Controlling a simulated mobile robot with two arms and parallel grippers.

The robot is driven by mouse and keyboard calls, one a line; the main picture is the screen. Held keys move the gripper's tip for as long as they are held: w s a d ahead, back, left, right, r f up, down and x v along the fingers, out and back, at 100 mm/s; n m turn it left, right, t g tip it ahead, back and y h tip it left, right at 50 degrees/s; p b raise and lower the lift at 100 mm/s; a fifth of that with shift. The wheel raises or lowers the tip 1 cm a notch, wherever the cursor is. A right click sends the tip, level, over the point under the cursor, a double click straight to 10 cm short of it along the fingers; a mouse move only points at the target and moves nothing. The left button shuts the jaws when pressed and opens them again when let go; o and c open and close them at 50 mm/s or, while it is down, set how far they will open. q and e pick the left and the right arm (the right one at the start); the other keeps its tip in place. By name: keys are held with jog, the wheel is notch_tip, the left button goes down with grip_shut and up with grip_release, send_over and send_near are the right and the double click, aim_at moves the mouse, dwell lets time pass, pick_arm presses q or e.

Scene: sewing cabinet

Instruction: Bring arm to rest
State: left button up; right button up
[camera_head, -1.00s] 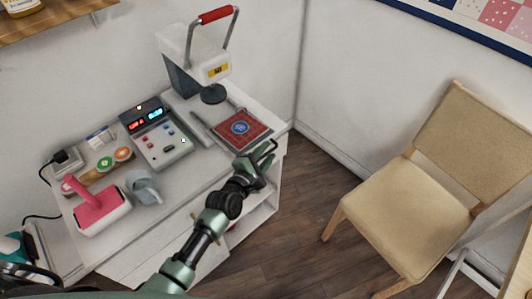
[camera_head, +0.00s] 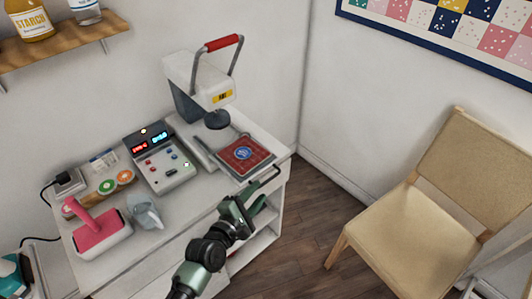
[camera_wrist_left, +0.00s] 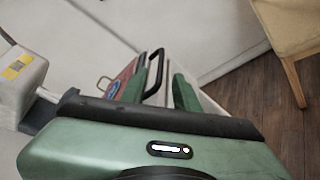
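My left gripper (camera_head: 248,206) is in front of the white cabinet's front right part, just below the black handle (camera_head: 264,180) of the press's slide-out plate. In the left wrist view, its two green fingers (camera_wrist_left: 158,90) stand apart, and the black handle (camera_wrist_left: 155,74) shows between and beyond them. The gripper looks empty; the exact gap to the handle is hard to tell. My right gripper is not in view.
The white heat press (camera_head: 205,85) with its red lever stands on the cabinet (camera_head: 115,268). A red cloth (camera_head: 245,157) with a blue emblem lies on its plate. A control box (camera_head: 160,160) and pink tool (camera_head: 100,235) are left. A chair (camera_head: 410,225) stands right, beyond open floor.

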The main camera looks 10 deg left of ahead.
pick_arm(q)
jog(key=s+a+f+m+g+y, duration=0.15)
jog(key=s+a+m+g, duration=0.35)
jog(key=s+m, duration=0.7)
jog(key=s+a+m+g+y, duration=0.35)
jog(key=s+m+g, duration=0.25)
jog(key=s+m, duration=0.65)
jog(key=s+f+n+g, duration=0.1)
jog(key=s+f+n, duration=0.15)
jog(key=f, duration=2.25)
jog(key=s+a+f+m+g, duration=0.1)
jog(key=s+a+f, duration=0.2)
jog(key=s+f, duration=1.4)
jog(key=shift+s+a+g, duration=0.15)
jog(key=shift+s+g, duration=0.15)
jog(key=shift+s, duration=0.15)
